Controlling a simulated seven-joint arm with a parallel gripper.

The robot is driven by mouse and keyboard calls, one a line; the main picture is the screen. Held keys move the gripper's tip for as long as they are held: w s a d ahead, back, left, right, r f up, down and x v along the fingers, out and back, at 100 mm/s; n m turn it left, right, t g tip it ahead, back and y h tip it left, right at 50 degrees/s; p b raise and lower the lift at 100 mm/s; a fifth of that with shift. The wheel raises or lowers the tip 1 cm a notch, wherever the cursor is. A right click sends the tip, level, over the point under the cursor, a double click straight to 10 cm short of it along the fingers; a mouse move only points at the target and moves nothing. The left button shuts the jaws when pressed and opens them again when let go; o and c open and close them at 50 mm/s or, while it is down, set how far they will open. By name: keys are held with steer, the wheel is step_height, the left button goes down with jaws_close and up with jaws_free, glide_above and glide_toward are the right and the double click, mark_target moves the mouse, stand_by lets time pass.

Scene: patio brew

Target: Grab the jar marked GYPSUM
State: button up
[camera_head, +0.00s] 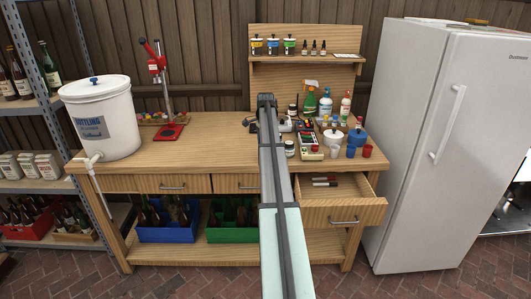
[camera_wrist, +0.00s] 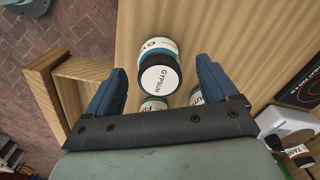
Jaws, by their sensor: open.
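The GYPSUM jar (camera_wrist: 159,75) stands on the wooden bench top, its white lid with the word GYPSUM facing the wrist camera. My gripper (camera_wrist: 160,82) is open in the wrist view, with one blue finger on each side of the jar and a visible gap at both sides. Nothing is held. Two more jars, one (camera_wrist: 153,104) just below the GYPSUM jar and one (camera_wrist: 196,98) to its lower right, are partly hidden by my gripper. In the head view my arm covers part of the bench, and I cannot make out the GYPSUM jar's label there.
The bench (camera_head: 215,140) carries a white bucket (camera_head: 104,118) at left and a red bottle capper (camera_head: 158,75). Bottles, cups and small items crowd its right side. A drawer (camera_head: 343,212) stands open at front right. A white fridge (camera_head: 440,140) is at right.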

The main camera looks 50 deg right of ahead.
step_height(320, 180, down, 4)
steer(key=shift+r, duration=0.25)
steer(key=c, duration=1.2)
